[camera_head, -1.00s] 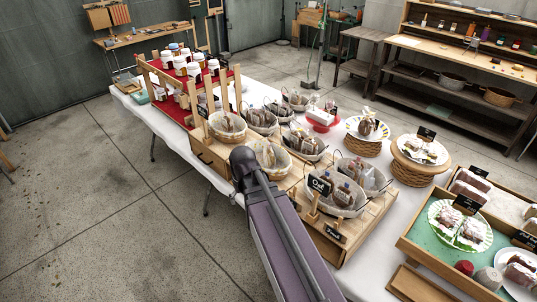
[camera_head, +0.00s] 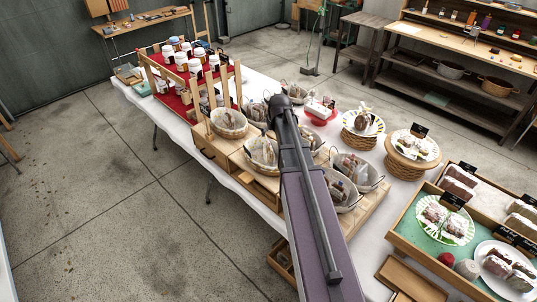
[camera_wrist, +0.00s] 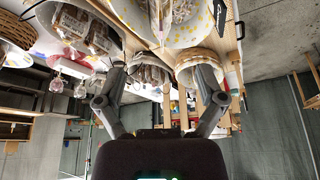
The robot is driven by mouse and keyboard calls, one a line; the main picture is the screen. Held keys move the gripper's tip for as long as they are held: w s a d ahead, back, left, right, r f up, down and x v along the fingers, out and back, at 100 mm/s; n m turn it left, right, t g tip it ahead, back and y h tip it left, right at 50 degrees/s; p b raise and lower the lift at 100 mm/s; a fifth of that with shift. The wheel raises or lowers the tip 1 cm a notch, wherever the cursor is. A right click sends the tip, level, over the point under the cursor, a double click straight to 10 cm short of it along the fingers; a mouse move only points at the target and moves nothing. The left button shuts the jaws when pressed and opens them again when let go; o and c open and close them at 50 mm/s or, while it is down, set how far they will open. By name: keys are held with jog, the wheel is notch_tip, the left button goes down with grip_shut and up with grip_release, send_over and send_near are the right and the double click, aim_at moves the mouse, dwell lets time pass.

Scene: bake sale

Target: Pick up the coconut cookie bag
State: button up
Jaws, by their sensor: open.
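Several lined baskets of bagged cookies stand on a wooden riser, among them a front left basket (camera_head: 262,168) and a right basket (camera_head: 369,178). I cannot tell which bag is the coconut one; no cookie label is legible. My gripper (camera_wrist: 162,73) is open and empty in the wrist view, its fingers spread on either side. Beyond them, in that upside-down view, are a basket of brown bags (camera_wrist: 152,76) and a pale basket (camera_wrist: 200,58). A basket with a yellow-dotted lining (camera_wrist: 194,33) is close above. In the head view my arm hides the gripper and some baskets.
A red-shelved stand with white-lidded jars (camera_head: 181,63) is at the table's far left. Cake stands (camera_head: 399,157) and a green tray (camera_head: 396,232) with plated cakes are to the right. A wooden post (camera_head: 239,86) rises beside the baskets.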

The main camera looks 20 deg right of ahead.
aim_at(268, 147)
jog(key=b+x, duration=0.7)
jog(key=shift+w+f, duration=0.1)
jog(key=shift+f, duration=0.3)
jog(key=shift+w+f+b, duration=0.2)
jog(key=shift+f+b, duration=0.15)
jog(key=shift+b, duration=0.1)
jog(key=shift+b+x, duration=2.3)
jog(key=shift+x, duration=0.3)
jog(key=shift+w+r, duration=0.1)
jog(key=shift+w, duration=0.05)
jog(key=c, duration=0.9)
